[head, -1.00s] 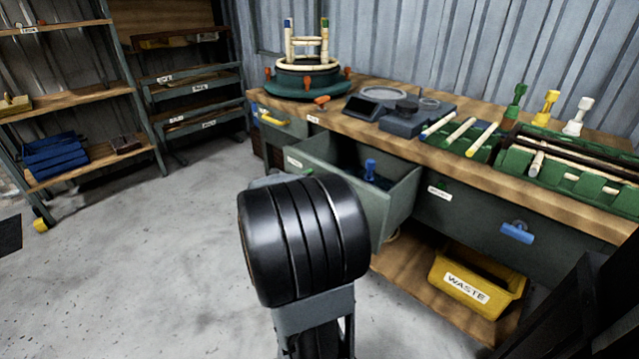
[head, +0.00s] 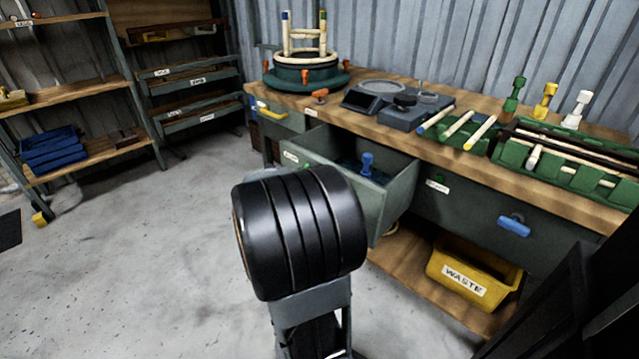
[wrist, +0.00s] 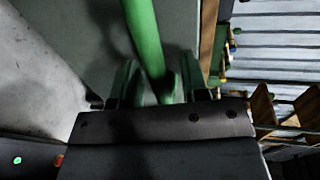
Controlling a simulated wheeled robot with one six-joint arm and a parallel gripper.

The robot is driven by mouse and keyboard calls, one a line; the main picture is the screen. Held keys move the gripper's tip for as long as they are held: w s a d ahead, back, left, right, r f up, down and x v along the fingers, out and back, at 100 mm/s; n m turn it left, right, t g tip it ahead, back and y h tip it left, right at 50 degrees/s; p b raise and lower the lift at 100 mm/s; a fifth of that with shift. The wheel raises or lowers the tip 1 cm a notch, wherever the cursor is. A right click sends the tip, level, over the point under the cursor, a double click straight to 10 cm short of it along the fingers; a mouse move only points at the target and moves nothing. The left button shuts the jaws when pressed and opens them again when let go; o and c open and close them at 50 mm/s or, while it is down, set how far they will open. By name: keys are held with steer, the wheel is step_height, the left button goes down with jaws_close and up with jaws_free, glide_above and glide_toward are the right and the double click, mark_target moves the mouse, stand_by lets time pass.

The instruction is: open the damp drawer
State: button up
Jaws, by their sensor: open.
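A grey-green drawer (head: 395,200) in the middle of the bench stands pulled well out, with a blue object (head: 367,165) inside. My black arm link hides part of its front and my gripper in the head view. In the wrist view a green bar handle (wrist: 143,35) runs from the top edge down between the fingers of my gripper (wrist: 158,88). The gripper is open, with a finger on each side of the bar. Contact cannot be told. The drawer labels are too small to read.
Beside it are a drawer with a yellow handle (head: 264,108) and a closed drawer with a blue handle (head: 514,226). A yellow waste bin (head: 470,279) stands on the lower shelf (head: 405,272). Shelving is at the left. The floor (head: 150,250) left of my arm is clear.

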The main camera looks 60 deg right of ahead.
steer(key=p+v, duration=0.3)
steer(key=v, duration=1)
steer(key=shift+a+p, duration=0.4)
